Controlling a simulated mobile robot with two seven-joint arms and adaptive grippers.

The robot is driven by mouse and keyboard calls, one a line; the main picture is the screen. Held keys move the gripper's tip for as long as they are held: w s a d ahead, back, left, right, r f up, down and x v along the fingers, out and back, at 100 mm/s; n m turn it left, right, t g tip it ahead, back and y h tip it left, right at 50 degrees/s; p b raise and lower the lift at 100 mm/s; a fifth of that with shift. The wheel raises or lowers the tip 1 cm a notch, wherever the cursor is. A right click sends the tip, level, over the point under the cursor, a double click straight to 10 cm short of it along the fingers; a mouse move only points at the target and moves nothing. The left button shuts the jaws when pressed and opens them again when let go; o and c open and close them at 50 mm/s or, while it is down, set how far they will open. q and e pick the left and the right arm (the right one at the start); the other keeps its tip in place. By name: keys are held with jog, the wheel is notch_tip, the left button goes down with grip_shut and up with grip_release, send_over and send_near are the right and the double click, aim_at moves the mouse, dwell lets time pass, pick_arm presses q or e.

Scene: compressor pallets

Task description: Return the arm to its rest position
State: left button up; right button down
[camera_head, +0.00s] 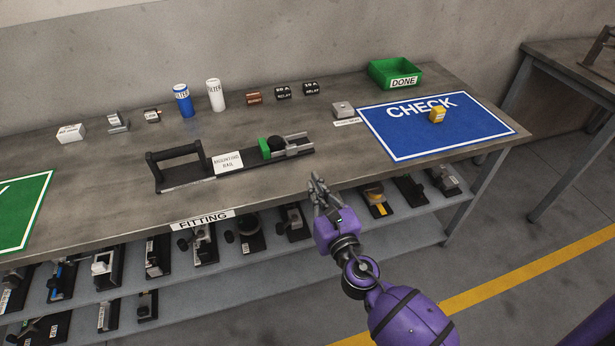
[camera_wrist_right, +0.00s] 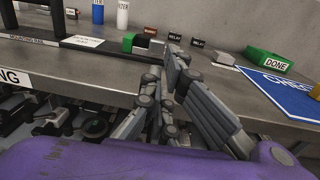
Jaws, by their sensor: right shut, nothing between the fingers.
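My right arm is purple and comes in from the bottom right of the head view. Its grey gripper (camera_head: 318,183) is held in front of the table's front edge, clear of the things on top. The fingers are together and hold nothing. In the right wrist view the gripper (camera_wrist_right: 170,65) points toward the table, with the purple wrist below it. My left arm and left gripper do not show in either view.
The table (camera_head: 330,165) bears a mounting rail (camera_head: 187,184), a green DONE bin (camera_head: 395,73) and a blue CHECK mat (camera_head: 400,146) with a yellow block (camera_head: 437,114). Filters and relays stand behind. A lower shelf (camera_head: 405,225) holds several fixtures. The floor at right is free.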

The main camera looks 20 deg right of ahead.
pick_arm(q)
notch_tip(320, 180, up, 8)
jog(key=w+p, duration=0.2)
jog(key=p, duration=0.5)
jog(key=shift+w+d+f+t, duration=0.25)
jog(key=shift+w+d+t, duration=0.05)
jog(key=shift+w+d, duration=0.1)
pick_arm(e)
jog(key=s+f+n+g, duration=0.3)
jog(key=s+f+n, duration=0.1)
jog(key=s+n, duration=0.8)
jog(key=s+d+f+n+g, duration=0.1)
jog(key=s+f+n+g, duration=0.2)
jog(key=s+n, duration=0.9)
jog(key=s+f+n+g, duration=0.3)
jog(key=s+f+n, duration=0.4)
jog(key=s+n, duration=0.4)
jog(key=s, duration=0.3)
jog(key=shift+d+f+n+h, duration=0.25)
jog(key=shift+n+h, duration=0.05)
jog(key=shift+n, duration=0.1)
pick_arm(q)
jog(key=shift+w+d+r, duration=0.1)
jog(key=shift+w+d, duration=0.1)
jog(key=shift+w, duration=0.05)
